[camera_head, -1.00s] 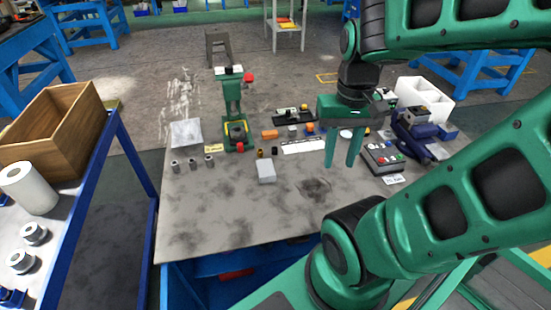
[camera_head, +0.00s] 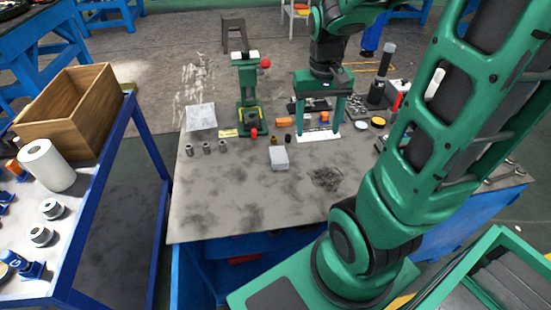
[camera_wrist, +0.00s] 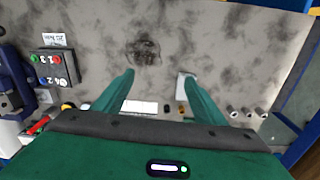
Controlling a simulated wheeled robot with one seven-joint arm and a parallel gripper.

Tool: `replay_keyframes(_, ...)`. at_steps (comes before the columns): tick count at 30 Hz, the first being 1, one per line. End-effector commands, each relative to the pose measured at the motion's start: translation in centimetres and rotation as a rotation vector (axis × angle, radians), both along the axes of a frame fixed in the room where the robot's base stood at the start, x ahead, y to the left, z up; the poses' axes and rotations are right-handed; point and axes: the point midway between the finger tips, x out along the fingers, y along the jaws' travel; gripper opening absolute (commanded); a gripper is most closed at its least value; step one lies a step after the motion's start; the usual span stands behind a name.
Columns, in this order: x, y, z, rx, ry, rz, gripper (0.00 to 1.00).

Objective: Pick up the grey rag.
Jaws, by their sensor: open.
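A small grey block-like piece (camera_head: 279,158), which looks like the folded grey rag, lies on the table top (camera_head: 235,205) near its middle. In the wrist view the rag (camera_wrist: 181,84) is partly hidden behind the right-hand finger. My gripper (camera_head: 318,132) is open and empty, its two green fingers pointing down, behind and to the right of the rag in the head view. In the wrist view my gripper (camera_wrist: 158,74) has bare table between its fingertips. No contact with the rag can be made out.
A green press-like device (camera_head: 249,95) stands at the back. A pale square sheet (camera_head: 200,117) and several small metal cylinders (camera_head: 206,149) lie at left. A white strip (camera_head: 318,137) lies under my gripper. A control box (camera_wrist: 54,67) shows in the wrist view. The front table is clear.

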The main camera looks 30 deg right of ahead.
Motion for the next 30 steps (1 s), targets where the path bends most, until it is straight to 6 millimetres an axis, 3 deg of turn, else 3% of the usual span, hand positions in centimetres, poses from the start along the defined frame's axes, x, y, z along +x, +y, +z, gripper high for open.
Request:
replay_keyframes(6, 6.1, 1.5, -3.4, 0.007, 0.004, 0.045, 0.65)
replay_keyframes(12, 10.2, 3.1, -6.3, 0.021, -0.002, 0.071, 0.65)
replay_keyframes(18, 12.0, 4.0, -7.9, 0.03, -0.006, 0.083, 0.65)
replay_keyframes(30, 12.2, 4.2, -12.8, 0.032, -0.005, 0.085, 0.65)
